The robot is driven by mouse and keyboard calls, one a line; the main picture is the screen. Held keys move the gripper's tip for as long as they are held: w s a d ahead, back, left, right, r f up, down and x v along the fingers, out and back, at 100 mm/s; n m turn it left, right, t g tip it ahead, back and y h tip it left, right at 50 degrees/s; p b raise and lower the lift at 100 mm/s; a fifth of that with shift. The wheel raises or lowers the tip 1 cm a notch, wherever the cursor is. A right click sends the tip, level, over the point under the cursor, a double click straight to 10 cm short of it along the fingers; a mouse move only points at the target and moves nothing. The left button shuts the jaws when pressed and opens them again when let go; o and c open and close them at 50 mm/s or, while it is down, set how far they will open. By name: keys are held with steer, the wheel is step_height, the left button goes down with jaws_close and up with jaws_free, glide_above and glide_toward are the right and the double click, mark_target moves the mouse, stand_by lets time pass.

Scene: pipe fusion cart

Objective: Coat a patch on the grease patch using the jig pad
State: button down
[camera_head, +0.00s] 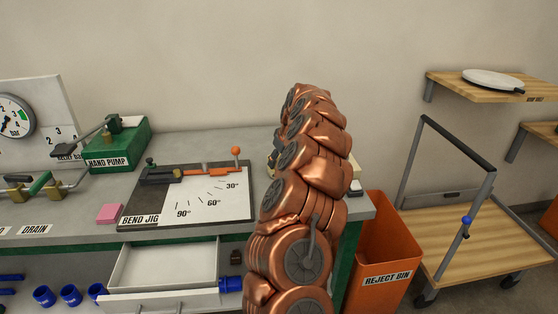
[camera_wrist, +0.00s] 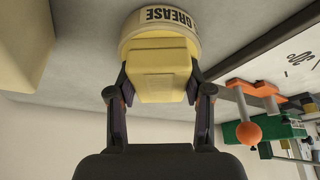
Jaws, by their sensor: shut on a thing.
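My gripper (camera_wrist: 160,95) is shut on a pale yellow block-shaped pad (camera_wrist: 158,66), which I take for the jig pad. In the wrist view, a round cream tub (camera_wrist: 160,32) with an upside-down GREASE label is right beyond the pad. The pad overlaps the tub in the picture, and I cannot tell whether they touch. I cannot make out a separate grease patch. In the head view my copper arm hides the gripper, the pad and most of the tub's area. A pink pad (camera_head: 109,214) lies left of the bend jig (camera_head: 190,197).
The bend jig's orange-knobbed lever (camera_wrist: 249,131) is close on the right of the wrist view. A pale yellow shape (camera_wrist: 22,40) fills its upper left corner. The green hand pump (camera_head: 118,147) stands at the back. An open drawer (camera_head: 164,275) juts out below. The orange reject bin (camera_head: 384,255) is at right.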

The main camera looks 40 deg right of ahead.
mark_target(279, 157)
steer(key=shift+r+p, duration=0.6)
steer(key=shift+r, duration=2.85)
